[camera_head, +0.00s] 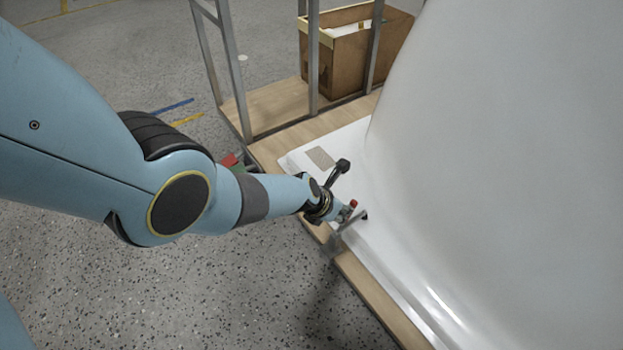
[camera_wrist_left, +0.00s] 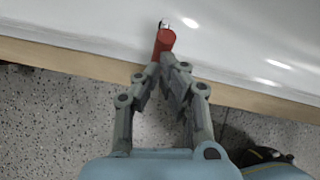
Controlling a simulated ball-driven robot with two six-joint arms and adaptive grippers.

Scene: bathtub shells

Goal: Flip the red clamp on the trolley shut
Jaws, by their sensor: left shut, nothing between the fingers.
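The red clamp's handle (camera_head: 353,203) shows as a small red tip at the trolley's near edge, beside the white shell's flange. In the left wrist view the red handle (camera_wrist_left: 165,41) appears as a short red cylinder at the fingertips, its far end over the white surface. My left gripper (camera_head: 343,210) is at the clamp and partly hides it. In the left wrist view the fingers (camera_wrist_left: 164,66) are close together and shut with nothing between them. I cannot tell whether they touch the handle. My right gripper is in neither view.
The white shell (camera_head: 510,130) rises on the right from its flange on the wooden trolley deck (camera_head: 372,295). Metal uprights (camera_head: 313,60) and a brown box (camera_head: 345,60) stand at the back. A red and green part (camera_head: 231,160) shows behind my arm. Speckled floor is clear in front.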

